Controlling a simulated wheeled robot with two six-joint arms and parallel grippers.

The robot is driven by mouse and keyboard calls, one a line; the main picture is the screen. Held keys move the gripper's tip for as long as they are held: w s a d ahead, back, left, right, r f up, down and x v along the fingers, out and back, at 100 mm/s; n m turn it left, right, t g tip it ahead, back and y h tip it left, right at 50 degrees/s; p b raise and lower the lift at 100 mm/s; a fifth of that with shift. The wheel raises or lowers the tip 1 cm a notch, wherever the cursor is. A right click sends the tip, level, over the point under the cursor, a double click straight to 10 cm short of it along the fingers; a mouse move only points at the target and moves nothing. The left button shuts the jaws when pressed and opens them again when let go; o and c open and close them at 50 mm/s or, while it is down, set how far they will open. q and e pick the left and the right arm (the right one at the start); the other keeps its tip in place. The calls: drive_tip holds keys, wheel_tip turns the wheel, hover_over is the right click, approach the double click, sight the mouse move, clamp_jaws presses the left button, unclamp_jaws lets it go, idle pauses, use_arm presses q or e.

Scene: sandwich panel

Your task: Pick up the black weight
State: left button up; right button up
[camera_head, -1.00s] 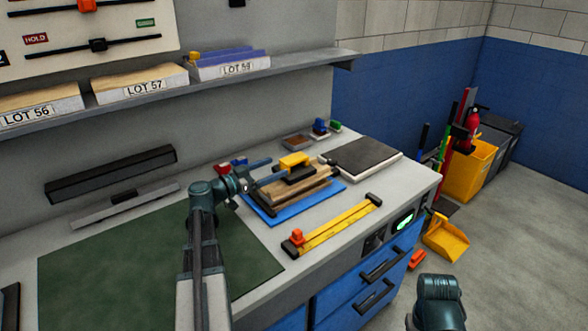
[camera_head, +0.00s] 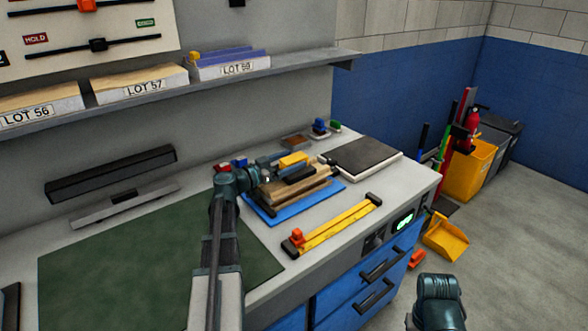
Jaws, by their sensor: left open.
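The black weight (camera_head: 300,174) is a small dark block on top of the stacked wooden panel (camera_head: 290,191). The panel lies on a blue board (camera_head: 265,214) on the bench. A yellow block (camera_head: 293,160) sits just behind the weight. My left gripper (camera_head: 283,167) is open at the left end of the weight and the yellow block. I cannot tell whether it touches either of them. Part of its jaws blends in with the panel. My right gripper is not in view; only a link of my right arm shows at the bottom.
A yellow bar (camera_head: 332,228) with an orange slider lies in front of the panel. A dark square plate (camera_head: 362,155) is at the back right. The green mat (camera_head: 120,265) is clear at the left.

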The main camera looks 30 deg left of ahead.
use_arm(q)
drive_tip(key=shift+c, duration=0.3)
clamp_jaws()
drive_tip(key=shift+r, duration=0.1)
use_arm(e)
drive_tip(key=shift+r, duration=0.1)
